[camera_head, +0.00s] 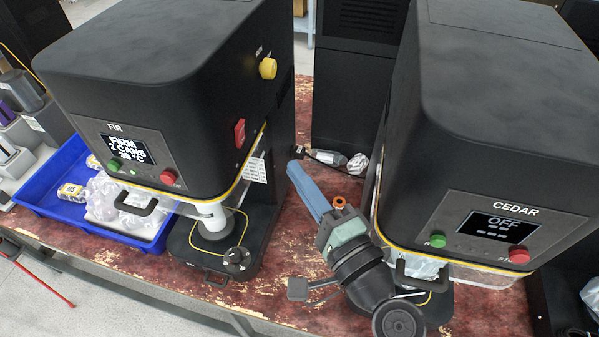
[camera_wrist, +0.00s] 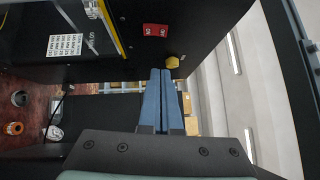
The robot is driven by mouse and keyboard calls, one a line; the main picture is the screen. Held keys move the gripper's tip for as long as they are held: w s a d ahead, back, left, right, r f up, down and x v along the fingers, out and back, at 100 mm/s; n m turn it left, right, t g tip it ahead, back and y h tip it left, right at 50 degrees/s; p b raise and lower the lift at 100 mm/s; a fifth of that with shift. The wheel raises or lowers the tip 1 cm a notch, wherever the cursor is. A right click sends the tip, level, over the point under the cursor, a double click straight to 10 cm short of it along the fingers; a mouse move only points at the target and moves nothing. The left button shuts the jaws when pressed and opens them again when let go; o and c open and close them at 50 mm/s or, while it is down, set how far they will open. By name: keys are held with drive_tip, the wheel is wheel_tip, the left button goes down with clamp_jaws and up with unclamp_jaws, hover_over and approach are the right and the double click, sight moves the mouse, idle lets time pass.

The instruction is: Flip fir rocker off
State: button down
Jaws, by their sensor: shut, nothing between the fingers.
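The fir machine (camera_head: 170,95) stands at the left, labelled FIR, with its display (camera_head: 128,148) lit and showing text. Its red rocker (camera_head: 239,132) is on the right side wall; it also shows in the wrist view (camera_wrist: 156,30), with small white lettering. I cannot tell which way it is tipped. My gripper (camera_head: 296,165) has its blue fingers shut with nothing between them, right of and below the rocker in the head view, apart from it. In the wrist view the shut fingertips (camera_wrist: 160,72) sit below the rocker and close to the yellow knob in the picture.
A yellow knob (camera_head: 267,68) sits above the rocker on the same wall. The cedar machine (camera_head: 500,110) at the right reads OFF. A bottle (camera_head: 328,157) and crumpled plastic lie behind my gripper. A blue bin (camera_head: 60,205) stands at the left. The gap between the machines is narrow.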

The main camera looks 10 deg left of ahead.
sight(244, 126)
drive_tip(key=w+a+r+p, duration=0.1)
drive_tip(key=w+a+p, duration=0.3)
drive_tip(key=a, duration=0.4)
drive_tip(key=shift+w+a, duration=0.2)
drive_tip(key=shift+w, duration=0.25)
drive_tip(key=shift+a+r, duration=0.2)
drive_tip(key=shift+a, duration=0.05)
